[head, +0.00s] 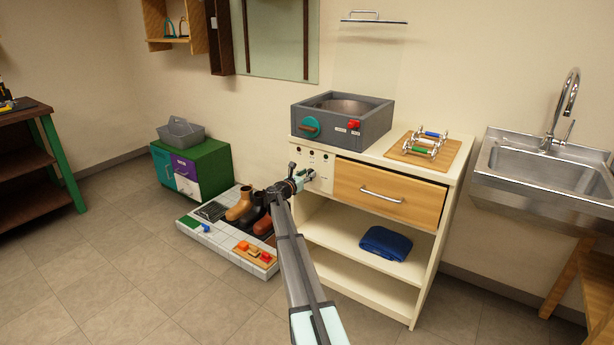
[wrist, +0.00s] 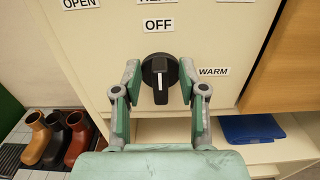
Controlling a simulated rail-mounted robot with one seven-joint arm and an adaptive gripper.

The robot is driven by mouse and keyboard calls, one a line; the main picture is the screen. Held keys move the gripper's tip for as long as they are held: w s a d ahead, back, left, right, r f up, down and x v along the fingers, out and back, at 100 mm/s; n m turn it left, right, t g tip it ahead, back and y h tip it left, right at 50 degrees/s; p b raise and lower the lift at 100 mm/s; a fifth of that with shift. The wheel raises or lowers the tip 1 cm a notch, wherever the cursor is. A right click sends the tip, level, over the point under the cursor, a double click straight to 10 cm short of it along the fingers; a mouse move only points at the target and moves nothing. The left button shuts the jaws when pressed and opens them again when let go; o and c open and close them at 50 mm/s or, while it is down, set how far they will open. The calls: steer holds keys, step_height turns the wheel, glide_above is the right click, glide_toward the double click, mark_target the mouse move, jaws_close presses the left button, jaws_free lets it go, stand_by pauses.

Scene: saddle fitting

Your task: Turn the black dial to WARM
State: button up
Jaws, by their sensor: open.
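The black dial (wrist: 160,72) is on the cream cabinet front in the wrist view. Its raised bar stands upright with a white line on it. The OFF label (wrist: 158,25) is directly above the dial, and the WARM label (wrist: 213,72) is to its right. My gripper (wrist: 160,82) is open, with one finger on each side of the dial's bar; I cannot tell whether either finger touches it. In the head view my gripper (head: 306,174) is at the cabinet's control panel (head: 317,157), and the dial is hard to make out there.
A wooden drawer (head: 391,193) with a metal handle is right of the panel. A blue folded cloth (head: 385,243) lies on the shelf below. A grey basin unit (head: 374,132) stands on top. Boots (head: 240,207) stand on a tiled tray at left.

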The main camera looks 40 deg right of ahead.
jaws_close()
steer(key=shift+f+m+b, duration=0.1)
steer(key=shift+m+b, duration=0.2)
steer(key=shift+b, duration=0.1)
steer(key=shift+s+d+f+m+b, duration=0.1)
steer(key=shift+s+f+m+b, duration=0.1)
steer(key=shift+m+b, duration=2.65)
steer(key=shift+s+d+f+m+b, duration=0.1)
steer(key=shift+s+f+m+b, duration=0.05)
steer(key=shift+m+b, duration=2.75)
steer(key=shift+s+f+m+b, duration=0.15)
steer(key=shift+s+m+b, duration=0.05)
steer(key=shift+m+b, duration=2.65)
